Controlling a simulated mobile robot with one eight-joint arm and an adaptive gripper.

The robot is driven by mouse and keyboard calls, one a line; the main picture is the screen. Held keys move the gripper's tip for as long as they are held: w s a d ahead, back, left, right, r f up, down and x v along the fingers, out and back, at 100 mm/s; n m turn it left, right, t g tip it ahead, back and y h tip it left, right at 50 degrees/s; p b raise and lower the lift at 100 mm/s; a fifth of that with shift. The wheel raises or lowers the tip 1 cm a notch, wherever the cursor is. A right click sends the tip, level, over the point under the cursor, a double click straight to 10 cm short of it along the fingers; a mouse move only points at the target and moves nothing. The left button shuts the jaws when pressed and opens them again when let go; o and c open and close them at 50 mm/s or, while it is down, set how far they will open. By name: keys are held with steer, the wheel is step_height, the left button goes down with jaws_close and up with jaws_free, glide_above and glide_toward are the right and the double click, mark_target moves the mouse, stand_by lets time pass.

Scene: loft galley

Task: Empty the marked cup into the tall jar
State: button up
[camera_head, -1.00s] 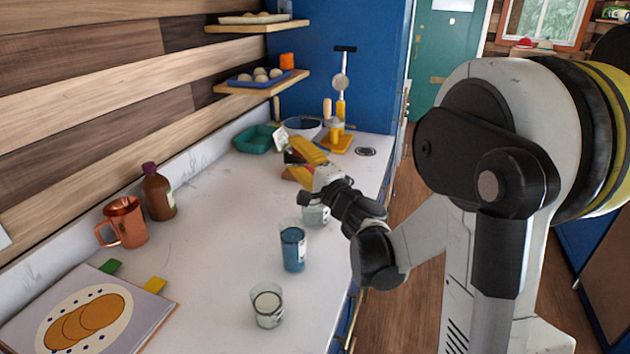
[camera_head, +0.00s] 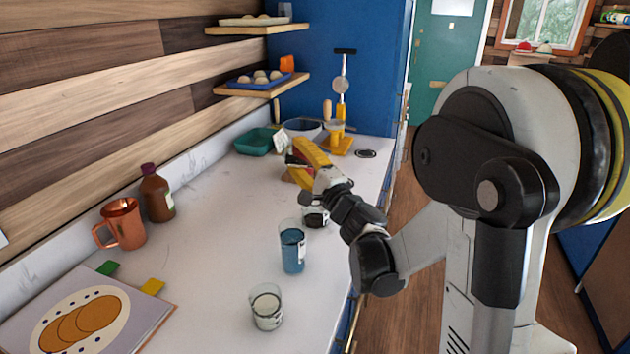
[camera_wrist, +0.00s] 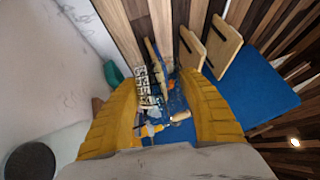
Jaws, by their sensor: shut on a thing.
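My gripper (camera_head: 304,160) is over the far half of the counter, with its yellow fingers shut on a see-through thing, apparently the marked cup (camera_wrist: 150,88). A white patch with dark marks shows between the fingertips in the wrist view. The fingers hide much of the cup; its tilt and contents cannot be told. In the wrist view the gripper (camera_wrist: 155,78) appears rolled sideways.
A glass with pale contents (camera_head: 267,308) stands near the counter's front. A copper mug (camera_head: 123,224), a brown bottle (camera_head: 157,195) and a picture book (camera_head: 140,318) are at left. A teal tray (camera_head: 255,142) and a yellow stand (camera_head: 338,145) are at back. The middle-left counter is clear.

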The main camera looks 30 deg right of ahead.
steer(key=shift+s+d+r+m+t+h+b, duration=0.1)
steer(key=shift+d+r+m+t+h+b, duration=0.2)
steer(key=shift+m, duration=0.55)
steer(key=shift+s+d+r+m+t+h+b, duration=0.1)
steer(key=shift+d+m+t+h+b, duration=0.2)
steer(key=shift+m, duration=0.55)
stand_by(0.5)
steer(key=shift+f+m, duration=0.15)
steer(key=shift+m, duration=0.15)
